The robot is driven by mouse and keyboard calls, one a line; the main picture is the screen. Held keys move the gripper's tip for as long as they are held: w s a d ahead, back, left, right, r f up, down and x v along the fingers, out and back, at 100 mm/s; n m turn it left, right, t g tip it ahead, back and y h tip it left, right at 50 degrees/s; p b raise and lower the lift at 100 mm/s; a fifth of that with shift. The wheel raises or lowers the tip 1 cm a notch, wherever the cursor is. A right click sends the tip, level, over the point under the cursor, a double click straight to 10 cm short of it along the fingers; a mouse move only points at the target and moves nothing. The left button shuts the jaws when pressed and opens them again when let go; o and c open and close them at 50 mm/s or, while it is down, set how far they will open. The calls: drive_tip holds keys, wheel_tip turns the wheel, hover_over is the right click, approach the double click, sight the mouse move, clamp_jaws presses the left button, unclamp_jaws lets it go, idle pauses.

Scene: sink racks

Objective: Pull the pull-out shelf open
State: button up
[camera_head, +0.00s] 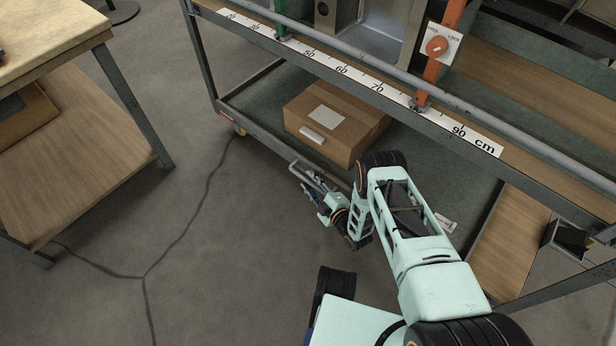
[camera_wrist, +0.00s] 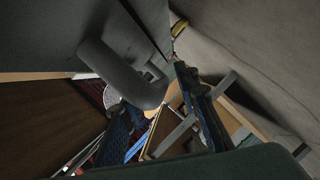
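The pull-out shelf (camera_head: 256,95) is the low green tray under the rack, with a dark rim. A grey bar handle (camera_head: 304,168) sticks out from its front edge. My gripper (camera_head: 311,188) is at this handle, and my arm hides part of the shelf front. In the wrist view the handle (camera_wrist: 125,72) is large and close, with its rounded corner by the fingers. My gripper (camera_wrist: 152,88) has its two blue-black fingers spread apart, near the bar. I cannot tell whether either finger touches it.
A cardboard box (camera_head: 335,118) sits on the shelf. The rack's upper edge carries a centimetre scale (camera_head: 342,70) and an orange lever (camera_head: 440,45). A wooden workbench (camera_head: 75,140) stands at left. The floor (camera_head: 190,230) before the shelf is clear.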

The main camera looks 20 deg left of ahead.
drive_tip(key=shift+w+a, duration=0.1)
drive_tip(key=shift+a, duration=0.05)
drive_tip(key=shift+c, duration=0.6)
clamp_jaws()
